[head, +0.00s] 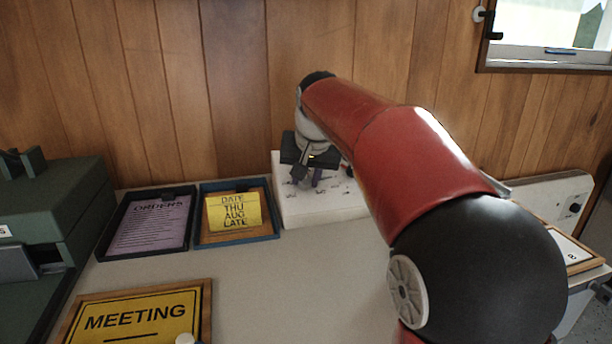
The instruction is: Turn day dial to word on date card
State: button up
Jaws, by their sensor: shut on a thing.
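The yellow date card (240,206) leans in a blue-rimmed tray (203,241) and reads DATE, THU, AUG, LATE. A white box (325,208) with small dark markings on its sloped face stands right of the tray, against the wall. My gripper (317,180) is over the box's face, pointing down, and is shut on a dial there. The dial is mostly hidden by the fingers. The words around it are too small to read, so I cannot tell its setting. A small red part shows just right of the gripper.
A black tray (107,249) holds a purple ORDERS sheet (150,226). A framed yellow MEETING sign (140,318) lies at the front left. Green equipment (85,200) stands at the left. A pale panel (550,200) stands at right. The middle of the grey table (240,285) is clear.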

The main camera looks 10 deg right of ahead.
jog(key=o, duration=1)
jog(key=shift+r, duration=0.1)
jog(key=v, duration=0.7)
jog(key=shift+s+r+p, duration=0.15)
jog(key=shift+r+p, duration=0.15)
